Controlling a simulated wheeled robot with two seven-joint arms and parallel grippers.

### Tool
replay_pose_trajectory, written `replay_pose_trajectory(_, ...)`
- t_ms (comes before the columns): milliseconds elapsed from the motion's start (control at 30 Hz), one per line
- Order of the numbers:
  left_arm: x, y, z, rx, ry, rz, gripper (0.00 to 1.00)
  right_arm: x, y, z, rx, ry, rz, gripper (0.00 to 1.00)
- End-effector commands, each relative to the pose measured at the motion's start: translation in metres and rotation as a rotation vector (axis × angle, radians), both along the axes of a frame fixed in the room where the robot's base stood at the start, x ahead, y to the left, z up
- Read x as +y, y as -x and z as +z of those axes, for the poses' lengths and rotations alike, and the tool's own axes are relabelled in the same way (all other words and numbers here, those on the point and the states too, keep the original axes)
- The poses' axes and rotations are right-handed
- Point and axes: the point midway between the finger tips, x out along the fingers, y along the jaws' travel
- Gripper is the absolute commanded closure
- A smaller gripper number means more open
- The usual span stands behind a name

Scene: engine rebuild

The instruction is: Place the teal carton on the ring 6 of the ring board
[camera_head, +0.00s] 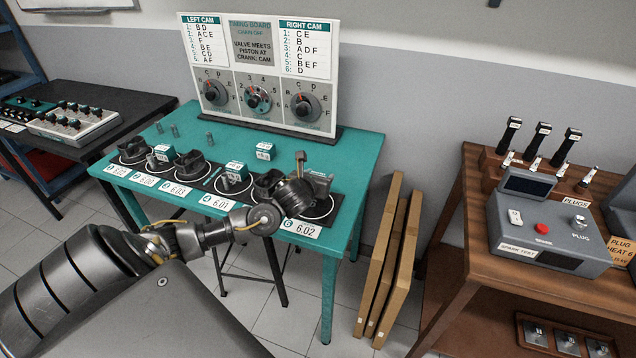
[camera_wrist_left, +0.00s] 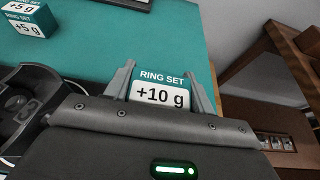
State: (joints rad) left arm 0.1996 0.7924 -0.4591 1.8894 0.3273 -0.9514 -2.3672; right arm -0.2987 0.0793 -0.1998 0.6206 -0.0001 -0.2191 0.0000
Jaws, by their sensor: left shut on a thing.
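The teal carton (camera_wrist_left: 162,88), with a white label reading "RING SET +10 g", sits between the two fingers of my left gripper (camera_wrist_left: 162,84). The fingers are shut on its sides. In the head view my left gripper (camera_head: 318,182) is over the right end of the dark ring board (camera_head: 340,198), above ring 6 (camera_head: 322,216). The gripper hides part of this ring, and I cannot make out the carton there. I cannot tell whether the carton touches the board. My right gripper is not in view.
Other teal cartons stand on the table, one behind the board (camera_head: 264,151). Black pistons, one of them (camera_head: 191,164), occupy rings to the left. The timing board (camera_head: 262,75) stands at the back. Wooden planks (camera_head: 392,260) lean right of the table.

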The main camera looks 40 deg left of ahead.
Motion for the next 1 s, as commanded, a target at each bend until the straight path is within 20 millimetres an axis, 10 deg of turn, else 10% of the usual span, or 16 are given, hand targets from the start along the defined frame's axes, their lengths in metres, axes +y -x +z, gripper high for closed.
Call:
replay_pose_trajectory(700,0.004,-0.002,-0.040,0.000,0.000,0.000,0.69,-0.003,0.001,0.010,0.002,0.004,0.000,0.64)
replay_pose_trajectory(733,0.004,-0.002,-0.039,0.000,0.000,0.000,0.42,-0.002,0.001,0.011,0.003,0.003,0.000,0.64)
replay_pose_trajectory(1000,0.004,-0.002,-0.038,0.001,0.000,0.001,0.24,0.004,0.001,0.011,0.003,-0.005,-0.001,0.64)
